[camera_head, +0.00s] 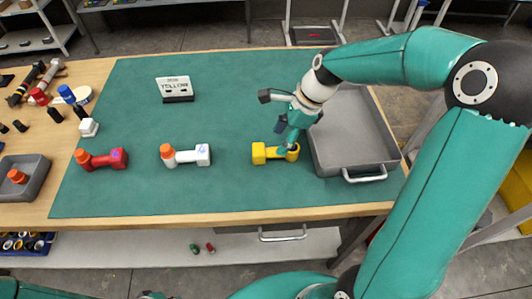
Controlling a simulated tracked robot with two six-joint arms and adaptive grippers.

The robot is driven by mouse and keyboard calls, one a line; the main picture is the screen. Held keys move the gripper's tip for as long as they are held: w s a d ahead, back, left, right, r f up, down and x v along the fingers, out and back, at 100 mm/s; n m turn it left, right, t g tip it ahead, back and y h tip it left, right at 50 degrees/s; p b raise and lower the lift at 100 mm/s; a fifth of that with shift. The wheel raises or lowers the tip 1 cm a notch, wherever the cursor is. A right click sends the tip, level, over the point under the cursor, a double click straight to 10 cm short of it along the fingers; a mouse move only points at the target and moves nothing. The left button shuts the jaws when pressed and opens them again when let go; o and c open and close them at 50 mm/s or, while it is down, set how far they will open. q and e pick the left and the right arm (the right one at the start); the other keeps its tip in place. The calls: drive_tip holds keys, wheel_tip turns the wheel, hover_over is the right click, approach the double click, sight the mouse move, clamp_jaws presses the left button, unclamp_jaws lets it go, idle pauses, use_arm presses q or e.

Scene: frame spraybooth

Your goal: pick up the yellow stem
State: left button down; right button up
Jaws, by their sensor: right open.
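The yellow stem (260,153) lies on its side on the green mat, at the right end of a row of stems. My right gripper (285,145) reaches down from the right over the right part of the yellow stem. It is open; I cannot tell whether its fingers touch the stem. A small sign (174,86) reading "YELLOW" stands at the back of the mat.
A white stem (187,155) and a red stem (103,159) lie to the left. An empty grey tray (354,163) stands close on the right, beneath my right arm. A small grey tray (36,181) and several tools are at the far left. The mat's front strip is clear.

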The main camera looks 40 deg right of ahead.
sight(275, 149)
drive_tip(key=x, duration=0.5)
drive_tip(key=shift+s, duration=0.1)
clamp_jaws()
